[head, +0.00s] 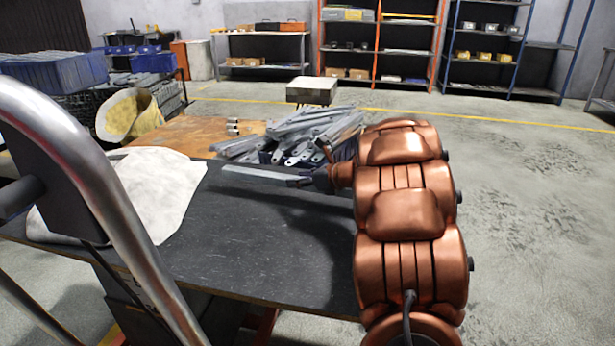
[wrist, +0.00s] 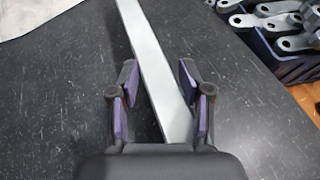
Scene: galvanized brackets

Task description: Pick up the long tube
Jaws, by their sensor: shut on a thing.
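The long tube (head: 255,175) is a straight, light grey metal piece over the dark table top, pointing left from my gripper in the head view. In the wrist view the tube (wrist: 150,50) runs from the top edge down between the fingers, slanting to the right. My gripper (wrist: 158,88) is shut on the tube, with the purple finger pads on either side of it. In the head view my gripper (head: 318,180) is small and partly hidden by my copper-coloured arm. I cannot tell whether the tube touches the table.
A pile of galvanized brackets (head: 310,130) lies just behind the tube; some show in the wrist view (wrist: 285,35). A white cloth (head: 150,185) covers the left of the dark table (head: 255,255). A yellow container (head: 128,115) stands farther left. The table's front middle is clear.

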